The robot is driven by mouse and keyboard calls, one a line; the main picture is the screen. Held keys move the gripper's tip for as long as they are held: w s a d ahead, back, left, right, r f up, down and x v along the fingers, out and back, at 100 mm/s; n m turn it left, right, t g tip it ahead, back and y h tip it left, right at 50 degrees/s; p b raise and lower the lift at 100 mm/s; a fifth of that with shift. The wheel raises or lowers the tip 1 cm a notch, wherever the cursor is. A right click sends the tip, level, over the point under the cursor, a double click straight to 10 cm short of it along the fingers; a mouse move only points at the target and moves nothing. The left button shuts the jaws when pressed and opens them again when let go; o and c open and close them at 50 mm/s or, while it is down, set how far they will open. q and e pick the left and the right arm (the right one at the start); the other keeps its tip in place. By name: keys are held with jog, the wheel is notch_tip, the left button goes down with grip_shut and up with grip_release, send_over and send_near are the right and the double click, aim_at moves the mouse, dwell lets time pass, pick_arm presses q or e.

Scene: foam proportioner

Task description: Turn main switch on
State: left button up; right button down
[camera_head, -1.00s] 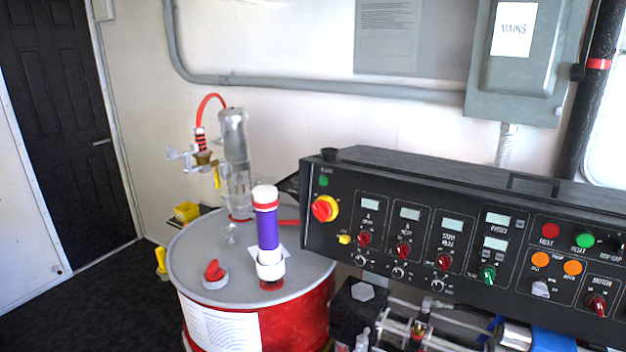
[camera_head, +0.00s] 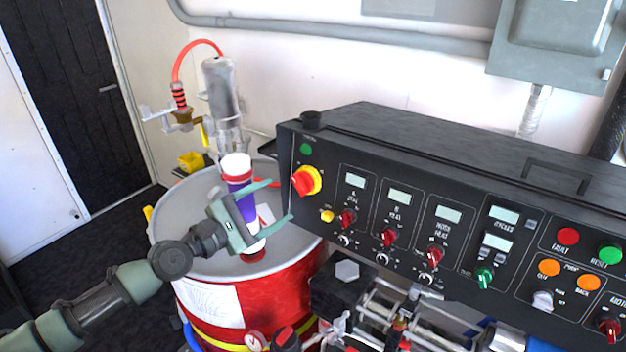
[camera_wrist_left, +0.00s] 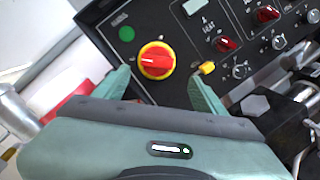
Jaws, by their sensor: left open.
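The main switch is a red knob on a yellow disc (camera_head: 307,181) at the left end of the black control panel, below a green light (camera_head: 306,149). It also shows in the left wrist view (camera_wrist_left: 156,61), between and beyond my fingers, with its red handle lying roughly across the picture. My left gripper (camera_head: 284,201) is open and empty, in front of the panel's left end, its fingers pointing at the switch with a gap left. It also shows in the left wrist view (camera_wrist_left: 163,84). My right gripper is not in view.
The black control panel (camera_head: 400,170) carries several small knobs, displays and buttons, with a small yellow knob (camera_head: 327,216) just below the switch. A red drum (camera_head: 290,284) with a purple and white tube (camera_head: 240,188) stands behind my left arm. A grey box (camera_head: 545,75) hangs on the wall.

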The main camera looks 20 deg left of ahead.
aim_at(297, 186)
pick_arm(q)
jog(key=x, duration=0.2)
jog(key=p+x, duration=0.1)
jog(key=x, duration=0.3)
jog(key=shift+w+d+r+p, duration=0.1)
jog(key=shift+w+r+p, duration=0.05)
jog(key=shift+r+p, duration=0.2)
jog(key=shift+s, duration=0.2)
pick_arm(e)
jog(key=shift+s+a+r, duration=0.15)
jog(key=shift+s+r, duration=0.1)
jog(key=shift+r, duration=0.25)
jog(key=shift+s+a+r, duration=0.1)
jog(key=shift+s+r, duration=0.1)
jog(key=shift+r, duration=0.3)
pick_arm(q)
jog(key=shift+w, duration=0.1)
jog(key=c, duration=1.4)
jog(key=shift+o, duration=0.2)
